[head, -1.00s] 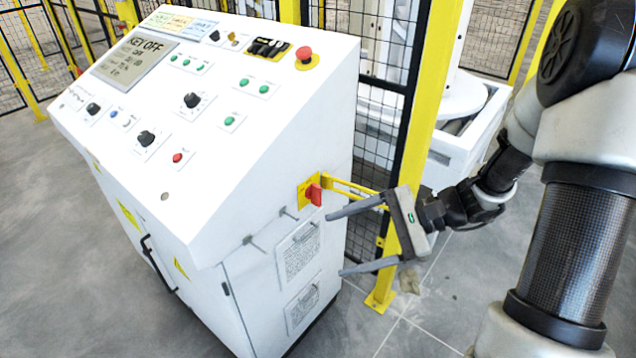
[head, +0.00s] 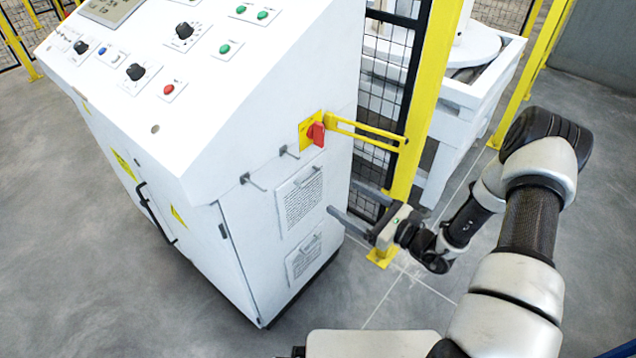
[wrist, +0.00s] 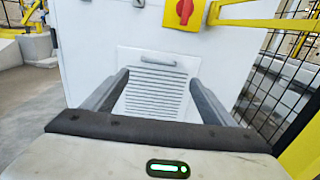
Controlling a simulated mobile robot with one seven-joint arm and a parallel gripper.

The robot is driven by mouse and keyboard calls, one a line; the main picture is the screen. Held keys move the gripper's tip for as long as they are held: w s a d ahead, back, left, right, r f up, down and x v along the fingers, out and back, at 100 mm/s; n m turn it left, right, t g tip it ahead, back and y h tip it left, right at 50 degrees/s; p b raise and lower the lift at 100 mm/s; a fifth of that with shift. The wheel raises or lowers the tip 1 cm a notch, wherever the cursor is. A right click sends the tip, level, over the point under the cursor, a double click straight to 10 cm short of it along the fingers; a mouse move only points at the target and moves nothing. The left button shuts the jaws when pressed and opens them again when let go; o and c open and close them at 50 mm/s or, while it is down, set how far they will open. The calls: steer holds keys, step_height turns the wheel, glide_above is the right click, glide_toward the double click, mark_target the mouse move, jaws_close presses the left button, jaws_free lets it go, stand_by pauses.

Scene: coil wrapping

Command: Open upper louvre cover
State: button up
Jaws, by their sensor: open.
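The upper louvre cover (head: 300,198) is a white slatted panel on the cabinet's side, with a small bar handle (head: 310,176) along its top edge. It looks closed, flat against the side. In the wrist view the cover (wrist: 155,95) and its handle (wrist: 158,62) appear between my fingers. My gripper (head: 343,198) is open and empty, to the right of the cover, its fingers pointing at the cabinet and apart from the handle. The gripper also shows in the wrist view (wrist: 160,80), one finger on each side of the cover.
A lower louvre cover (head: 303,257) sits beneath. A red rotary switch (head: 317,134) on a yellow plate is above, with a yellow bar (head: 365,132) reaching right. Metal pegs (head: 252,181) stick out at left. A yellow fence post (head: 412,130) stands close behind my gripper.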

steer(key=b+x, duration=0.1)
steer(key=x, duration=1)
steer(key=shift+d, duration=0.1)
steer(key=c, duration=1.3)
